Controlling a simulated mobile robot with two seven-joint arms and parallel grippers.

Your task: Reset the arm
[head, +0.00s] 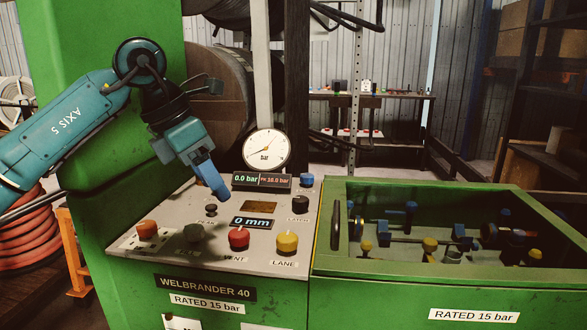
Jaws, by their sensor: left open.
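My left gripper (218,193) comes in from the left and points down over the sloped control panel (150,262) of the green crimper. Its blue fingers overlap in this view, and I see nothing held in them. It hangs above the black knob (211,210) and the 0 mm display (251,223); whether it touches the panel cannot be told. An orange knob (147,229), a dark green knob (194,232), a red knob (239,238) and a yellow knob (287,242) line the panel's front. My right gripper is not in view.
A pressure gauge (265,150) stands behind the panel above a 0.0 bar display (262,181). At right is an open green trough (440,262) with blue and yellow fittings inside. A large reel (222,100) and a workbench (370,97) are behind. An orange hose coil (28,238) lies left.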

